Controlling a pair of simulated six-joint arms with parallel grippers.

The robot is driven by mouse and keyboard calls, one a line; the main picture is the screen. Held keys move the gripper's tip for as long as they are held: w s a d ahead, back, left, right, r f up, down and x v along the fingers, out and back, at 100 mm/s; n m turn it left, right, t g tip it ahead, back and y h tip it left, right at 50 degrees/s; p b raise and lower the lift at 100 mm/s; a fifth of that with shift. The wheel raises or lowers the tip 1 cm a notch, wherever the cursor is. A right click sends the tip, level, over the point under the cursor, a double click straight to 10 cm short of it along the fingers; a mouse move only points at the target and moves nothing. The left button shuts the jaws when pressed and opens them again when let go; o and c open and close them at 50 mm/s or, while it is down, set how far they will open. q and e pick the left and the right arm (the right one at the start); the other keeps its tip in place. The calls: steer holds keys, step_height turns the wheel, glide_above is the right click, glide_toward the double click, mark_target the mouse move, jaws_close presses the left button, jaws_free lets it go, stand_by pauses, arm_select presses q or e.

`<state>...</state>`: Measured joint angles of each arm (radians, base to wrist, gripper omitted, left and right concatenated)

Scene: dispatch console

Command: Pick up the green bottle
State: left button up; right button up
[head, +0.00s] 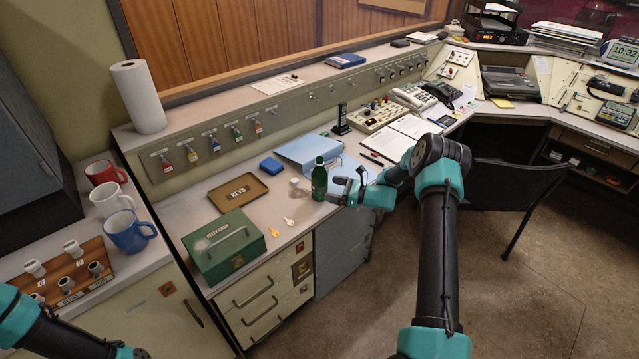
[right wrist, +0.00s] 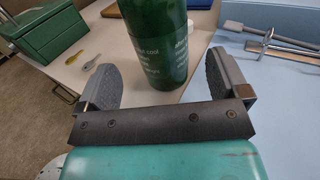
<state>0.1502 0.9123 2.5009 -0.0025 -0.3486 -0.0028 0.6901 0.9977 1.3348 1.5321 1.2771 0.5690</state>
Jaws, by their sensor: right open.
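The green bottle (head: 319,180) stands upright on the console desk, in front of the light blue folder. In the right wrist view the bottle (right wrist: 158,40) fills the top middle, its top cut off by the frame. My right gripper (head: 341,189) is open just to the right of the bottle in the head view. In the right wrist view the bottle shows between the two spread fingers of that gripper (right wrist: 160,85), with gaps on both sides. My left arm enters at the bottom left of the head view; its gripper is not clearly visible.
A green cash box (head: 222,245), loose keys (head: 274,234), a brown tray (head: 238,193) and a small clear cup (head: 295,187) lie left of the bottle. The blue folder (head: 308,150) is behind it. A black chair (head: 505,195) stands at right.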

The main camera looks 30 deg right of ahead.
mark_target(319, 183)
steer(key=shift+w+a, duration=0.25)
steer(key=shift+w, duration=0.05)
steer(key=shift+x, duration=2.6)
steer(key=shift+r, duration=0.2)
steer(key=c, duration=1.2)
steer(key=shift+o, duration=0.2)
steer(key=shift+r, duration=0.25)
